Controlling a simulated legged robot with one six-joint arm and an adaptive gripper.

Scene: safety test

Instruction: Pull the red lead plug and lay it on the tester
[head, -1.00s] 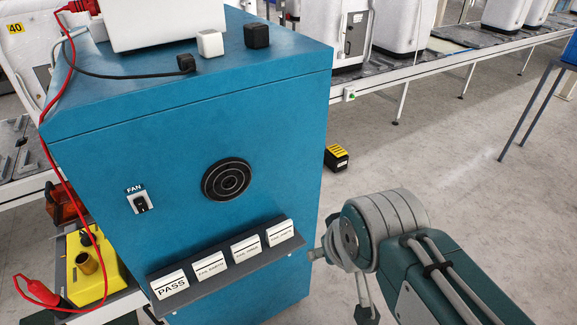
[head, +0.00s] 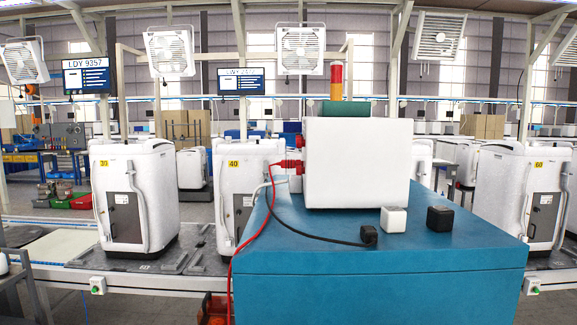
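The tester is a white box (head: 357,165) on top of a blue cabinet (head: 380,285). Two red plugs (head: 290,164) stick out of the box's left side, close together, one above the other. A red lead (head: 245,243) runs from them down over the cabinet's left edge. I cannot tell which of the two plugs ends this lead. My gripper is not in view.
A black block with a black cable (head: 368,235), a white cube (head: 393,219) and a black cube (head: 440,218) lie on the cabinet top. A red and orange signal light (head: 336,82) rises behind the box. White machines (head: 133,195) stand on a conveyor behind.

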